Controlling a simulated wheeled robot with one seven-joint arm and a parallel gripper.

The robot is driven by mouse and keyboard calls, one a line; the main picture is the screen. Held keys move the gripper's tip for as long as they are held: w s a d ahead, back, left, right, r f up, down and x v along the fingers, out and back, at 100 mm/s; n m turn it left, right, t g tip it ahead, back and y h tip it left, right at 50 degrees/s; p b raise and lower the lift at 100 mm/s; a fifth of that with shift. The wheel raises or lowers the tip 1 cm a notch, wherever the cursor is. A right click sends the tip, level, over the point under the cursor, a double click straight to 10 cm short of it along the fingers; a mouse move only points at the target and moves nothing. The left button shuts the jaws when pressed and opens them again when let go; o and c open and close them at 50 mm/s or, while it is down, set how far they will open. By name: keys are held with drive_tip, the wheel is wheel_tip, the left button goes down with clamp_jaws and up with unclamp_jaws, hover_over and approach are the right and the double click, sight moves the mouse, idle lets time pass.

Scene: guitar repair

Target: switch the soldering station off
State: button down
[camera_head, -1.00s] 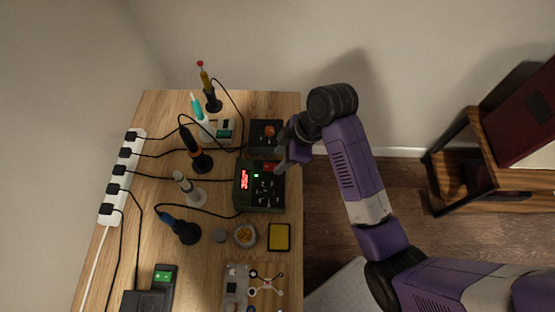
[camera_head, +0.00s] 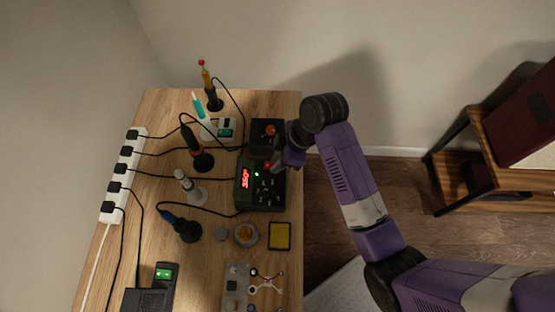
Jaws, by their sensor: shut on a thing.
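The soldering station (camera_head: 246,198) is a dark green box on the wooden bench, right of the middle. Its red digits are lit, and a small light glows beside them. A red switch (camera_head: 268,165) shows at its far edge. My gripper (camera_head: 274,166) is at that far right edge, right at the switch. Its fingers are small and partly hidden by the wrist, and they look closed. I cannot make out exactly what lies between them.
Several irons in stands, one being a blue iron (camera_head: 184,228), stand left of the station. A black box with an orange knob (camera_head: 265,136) is just behind it. A yellow sponge (camera_head: 280,236) and a brass wool pot (camera_head: 246,234) lie in front. A white power strip (camera_head: 121,176) runs along the left edge.

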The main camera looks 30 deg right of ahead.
drive_tip(key=shift+w+a+r+g+h+p, duration=0.1)
drive_tip(key=shift+a+r+g+h+p, duration=0.25)
drive_tip(key=shift+p, duration=0.7)
drive_tip(key=shift+d+r+g+h+p, duration=0.15)
drive_tip(key=shift+g+h+p, duration=0.15)
drive_tip(key=shift+p, duration=0.25)
drive_tip(key=shift+w+f+g+h+p, duration=0.15)
drive_tip(key=shift+f+g+h+p, duration=0.1)
drive_tip(key=shift+h+p, duration=0.5)
drive_tip(key=c, duration=1.2)
unclamp_jaws()
drive_tip(key=shift+c, duration=0.2)
drive_tip(key=shift+r, duration=0.1)
wheel_tip(320, 180, up, 8)
drive_tip(key=shift+s+d+f+b, duration=0.15)
drive_tip(key=shift+s+f+b, duration=0.1)
drive_tip(key=shift+b, duration=0.1)
